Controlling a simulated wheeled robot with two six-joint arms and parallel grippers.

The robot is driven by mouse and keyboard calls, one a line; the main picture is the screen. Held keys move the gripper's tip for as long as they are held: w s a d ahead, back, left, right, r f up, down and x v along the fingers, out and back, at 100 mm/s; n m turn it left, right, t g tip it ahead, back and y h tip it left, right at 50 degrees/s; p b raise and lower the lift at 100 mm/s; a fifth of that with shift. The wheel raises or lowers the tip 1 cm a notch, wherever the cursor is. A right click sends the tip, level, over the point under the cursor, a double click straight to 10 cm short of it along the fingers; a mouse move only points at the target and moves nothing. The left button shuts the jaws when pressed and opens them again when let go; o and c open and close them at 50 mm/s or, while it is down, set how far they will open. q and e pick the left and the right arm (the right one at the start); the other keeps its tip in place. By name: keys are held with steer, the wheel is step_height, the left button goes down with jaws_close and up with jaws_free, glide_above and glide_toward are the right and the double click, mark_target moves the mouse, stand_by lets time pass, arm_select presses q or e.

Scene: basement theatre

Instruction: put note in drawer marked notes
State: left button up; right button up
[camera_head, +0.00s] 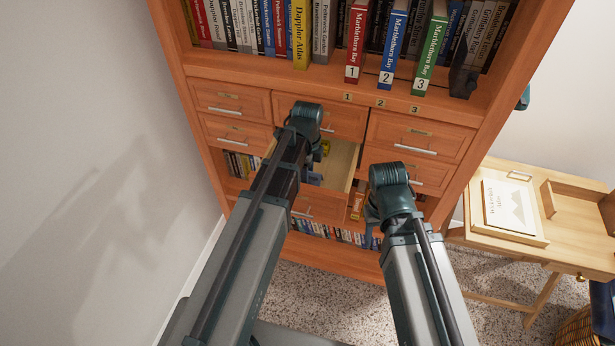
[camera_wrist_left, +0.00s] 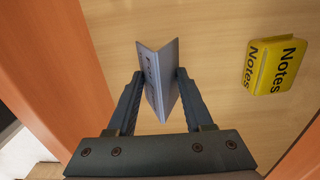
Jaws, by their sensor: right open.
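The note is a folded blue-grey card (camera_wrist_left: 160,85), seen in the left wrist view between the fingers of my left gripper (camera_wrist_left: 160,78). Both fingertips meet its sides, and it is over the pale wooden drawer floor. A yellow tag reading "Notes" (camera_wrist_left: 275,66) is to its right inside the drawer. In the head view the open drawer (camera_head: 342,160) is in the middle column, with my left gripper (camera_head: 315,165) at it, partly hidden by its wrist. My right gripper (camera_head: 373,214) is right of the drawer, open, its fingers mostly hidden.
The orange bookcase (camera_head: 330,81) has several closed drawers around the open one and books above and below. A plain wall is on the left, and carpet lies below.

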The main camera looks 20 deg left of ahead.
arm_select(q)
steer(key=o, duration=0.5)
steer(key=shift+r, duration=0.15)
step_height(320, 180, up, 12)
steer(key=p, duration=1.2)
steer(key=shift+s+d+n+y, duration=0.2)
steer(key=shift+s+d+n, duration=1.55)
steer(key=shift+s+n, duration=0.75)
steer(key=shift+s+d+n+y, duration=0.2)
steer(key=shift+s+d+n, duration=1.5)
steer(key=shift+s+n, duration=0.75)
steer(key=shift+s+d+n+y, duration=0.2)
steer(key=shift+s+d+n, duration=1.55)
steer(key=shift+s+n, duration=0.7)
steer(key=shift+s, duration=0.1)
